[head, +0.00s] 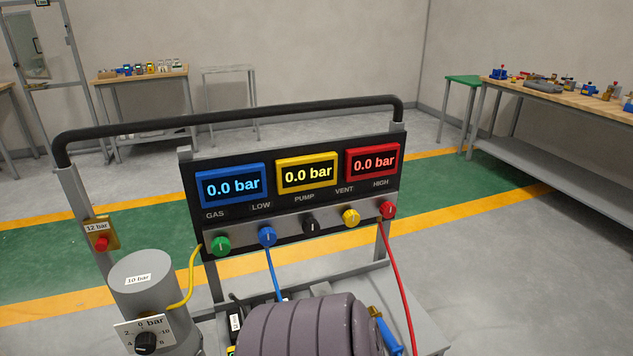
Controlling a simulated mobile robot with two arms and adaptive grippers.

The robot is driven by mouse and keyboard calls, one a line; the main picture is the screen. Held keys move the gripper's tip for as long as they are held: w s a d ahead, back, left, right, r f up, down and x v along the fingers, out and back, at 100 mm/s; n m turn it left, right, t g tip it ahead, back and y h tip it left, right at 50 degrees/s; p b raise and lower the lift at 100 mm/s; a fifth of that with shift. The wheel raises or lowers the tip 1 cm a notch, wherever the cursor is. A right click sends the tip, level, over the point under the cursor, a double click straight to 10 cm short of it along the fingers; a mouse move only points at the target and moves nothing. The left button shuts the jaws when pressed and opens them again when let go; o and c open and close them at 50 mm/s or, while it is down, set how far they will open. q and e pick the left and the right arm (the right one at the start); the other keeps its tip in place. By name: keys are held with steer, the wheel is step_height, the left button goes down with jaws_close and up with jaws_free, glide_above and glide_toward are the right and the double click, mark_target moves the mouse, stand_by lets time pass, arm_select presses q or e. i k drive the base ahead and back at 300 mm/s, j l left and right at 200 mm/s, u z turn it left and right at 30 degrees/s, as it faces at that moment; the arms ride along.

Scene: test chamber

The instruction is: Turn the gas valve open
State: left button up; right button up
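The gas valve is the green knob (221,246) at the left end of the knob row, below the GAS label on the panel (205,214). Its white mark stands about upright. A yellow hose (192,278) runs from beside it down to a grey cylinder marked 10 bar (145,285). The blue display (233,187) above the GAS and LOW labels reads 0.0 bar. Neither of my grippers shows in the head view.
Blue (267,236), black (311,225), yellow (351,217) and red (388,209) knobs sit right of the green one. A black handle bar (230,117) arches above the panel. A ribbed purple-grey body (310,325) fills the bottom middle. Workbenches stand behind.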

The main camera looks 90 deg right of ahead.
mark_target(220, 247)
steer(key=z, duration=2.55)
steer(key=i+l+z, duration=0.1)
steer(key=l, duration=0.35)
